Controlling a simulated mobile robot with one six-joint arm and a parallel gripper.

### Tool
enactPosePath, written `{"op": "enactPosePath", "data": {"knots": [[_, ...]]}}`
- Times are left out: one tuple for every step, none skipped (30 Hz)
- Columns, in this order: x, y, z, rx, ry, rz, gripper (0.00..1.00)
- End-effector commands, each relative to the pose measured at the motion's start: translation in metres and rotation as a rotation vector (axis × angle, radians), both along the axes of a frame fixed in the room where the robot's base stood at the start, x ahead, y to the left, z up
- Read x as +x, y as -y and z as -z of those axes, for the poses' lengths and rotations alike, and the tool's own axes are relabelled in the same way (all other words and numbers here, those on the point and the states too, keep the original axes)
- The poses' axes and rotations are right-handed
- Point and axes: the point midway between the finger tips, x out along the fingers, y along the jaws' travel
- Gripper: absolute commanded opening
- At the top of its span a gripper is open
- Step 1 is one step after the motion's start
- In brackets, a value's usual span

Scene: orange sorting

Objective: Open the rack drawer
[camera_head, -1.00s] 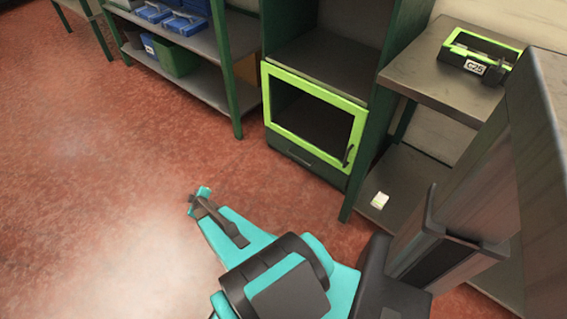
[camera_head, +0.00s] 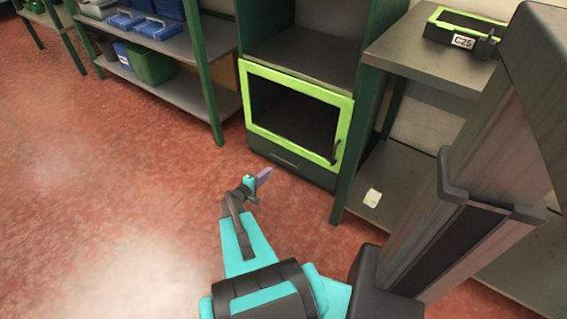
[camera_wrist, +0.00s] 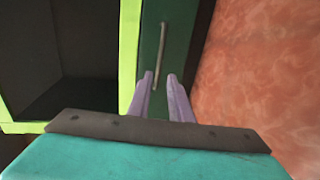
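The rack drawer (camera_head: 305,171) is a dark green front low in the rack, below a bright green frame. It looks shut. Its thin handle (camera_head: 286,160) runs along the front. In the wrist view the drawer front (camera_wrist: 178,45) stands on end, with the grey handle (camera_wrist: 162,50) upright on it. My gripper (camera_head: 264,174) is in front of the drawer, apart from it in the head view. In the wrist view my gripper (camera_wrist: 160,76) has its two purple fingers apart, with the handle's lower end showing between and beyond their tips. Nothing is held.
The green-framed door (camera_head: 343,130) with a dark handle is above the drawer. A side table (camera_head: 400,50) to the right bears a black and green box (camera_head: 465,28) marked C25. A shelf (camera_head: 190,85) with blue and green bins is at left. Red floor (camera_head: 130,200) is clear.

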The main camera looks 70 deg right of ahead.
Motion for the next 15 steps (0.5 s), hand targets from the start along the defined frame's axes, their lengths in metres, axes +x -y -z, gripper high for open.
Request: {"op": "enactPosePath", "data": {"knots": [[-0.0003,0.0001,-0.0005,0.000,-0.001,0.001,0.18],[-0.0002,0.0000,-0.0007,0.000,-0.001,0.001,0.18],[0.0000,-0.0001,-0.0008,0.000,0.000,0.000,0.18],[0.0003,-0.0002,-0.0008,0.000,0.000,0.000,0.18],[0.0003,-0.0002,-0.0009,0.000,0.000,-0.001,0.18],[0.0005,-0.0002,-0.0008,0.000,0.000,-0.001,0.18],[0.0006,-0.0002,-0.0008,0.000,0.000,-0.001,0.18],[0.0006,-0.0001,-0.0008,0.000,0.000,-0.002,0.18],[0.0007,0.0002,-0.0006,0.000,0.000,-0.002,0.18],[0.0006,0.0007,-0.0004,0.000,0.001,-0.002,0.18],[0.0006,0.0013,-0.0001,0.000,0.001,-0.002,0.18],[0.0005,0.0026,0.0004,0.000,0.001,-0.002,0.18],[0.0002,0.0038,0.0008,0.000,0.001,-0.002,0.18],[-0.0001,0.0053,0.0013,0.000,0.001,-0.002,0.18],[-0.0006,0.0079,0.0020,0.000,0.001,-0.002,0.18]]}}
